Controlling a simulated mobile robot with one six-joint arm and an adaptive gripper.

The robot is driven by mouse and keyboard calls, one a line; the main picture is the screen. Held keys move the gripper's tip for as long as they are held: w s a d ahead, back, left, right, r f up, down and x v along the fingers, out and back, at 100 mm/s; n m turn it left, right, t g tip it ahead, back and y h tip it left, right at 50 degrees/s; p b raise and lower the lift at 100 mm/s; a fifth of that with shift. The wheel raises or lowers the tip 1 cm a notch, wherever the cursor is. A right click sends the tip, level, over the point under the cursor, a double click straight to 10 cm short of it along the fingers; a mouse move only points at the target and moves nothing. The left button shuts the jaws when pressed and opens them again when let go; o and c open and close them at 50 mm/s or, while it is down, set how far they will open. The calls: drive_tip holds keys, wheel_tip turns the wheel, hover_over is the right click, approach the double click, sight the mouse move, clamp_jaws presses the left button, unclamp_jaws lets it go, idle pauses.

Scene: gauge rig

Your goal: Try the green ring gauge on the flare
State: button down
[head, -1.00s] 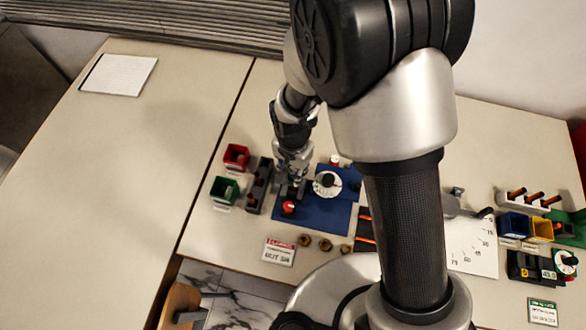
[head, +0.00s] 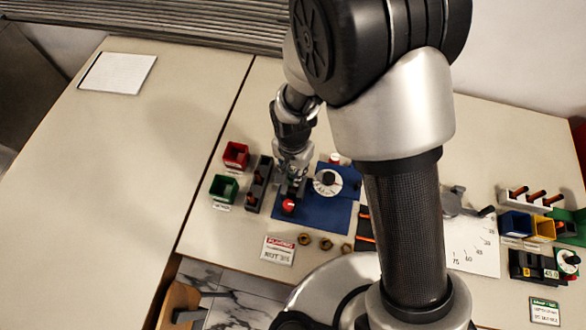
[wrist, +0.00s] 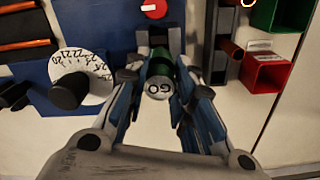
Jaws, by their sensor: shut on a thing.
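My gripper (wrist: 159,72) is shut on a green gauge (wrist: 160,68), a round piece with a pale end face marked GO. In the head view my gripper (head: 291,178) is over the left part of the blue mat (head: 325,215), just behind a red round knob (head: 288,205). The knob shows at the top of the wrist view (wrist: 154,8). A dark fixture sits between the gauge and the knob. I cannot make out the flare; the gauge and fingers may hide it, and whether they touch is unclear.
A white dial (head: 327,183) stands close to the gripper's right. A dark rack (head: 258,186), a red bin (head: 236,155) and a green bin (head: 223,189) are on its left. Several brass nuts (head: 304,239) lie in front. The left table is mostly clear.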

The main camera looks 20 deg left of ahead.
sight(293, 171)
drive_tip(key=shift+f+b, duration=0.6)
drive_tip(key=shift+f, duration=0.2)
drive_tip(key=shift+r, duration=0.1)
idle(1.8)
drive_tip(key=shift+r+p, duration=2.25)
drive_tip(key=shift+r, duration=0.7)
